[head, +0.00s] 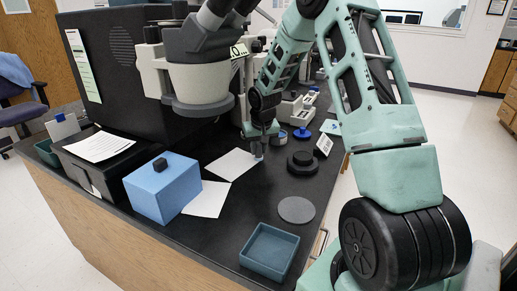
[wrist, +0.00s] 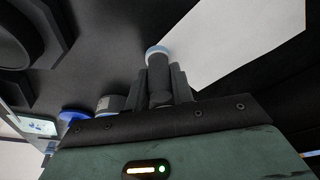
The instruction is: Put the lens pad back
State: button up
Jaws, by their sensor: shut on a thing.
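My gripper (head: 262,137) points down over the black bench, just right of a white sheet. In the wrist view my gripper (wrist: 162,84) is shut on a small dark grey piece with a pale blue round end (wrist: 157,50), which looks like the lens pad. In the head view its pale blue end (head: 259,157) shows under the fingertips, close to the bench beside the sheet's right edge. I cannot tell whether it touches the bench. The fingers hide part of it.
A black stepped round piece (head: 302,164), a blue disc (head: 302,134) and a small sign (head: 323,145) stand right of my gripper. White sheets (head: 232,164), a blue box (head: 163,190), a grey disc (head: 296,210) and a teal tray (head: 270,252) lie nearer. A microscope (head: 200,75) rises left.

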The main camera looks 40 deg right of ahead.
jog(key=o, duration=1)
jog(key=p+v, duration=0.1)
jog(key=v, duration=1.1)
jog(key=shift+s, duration=0.1)
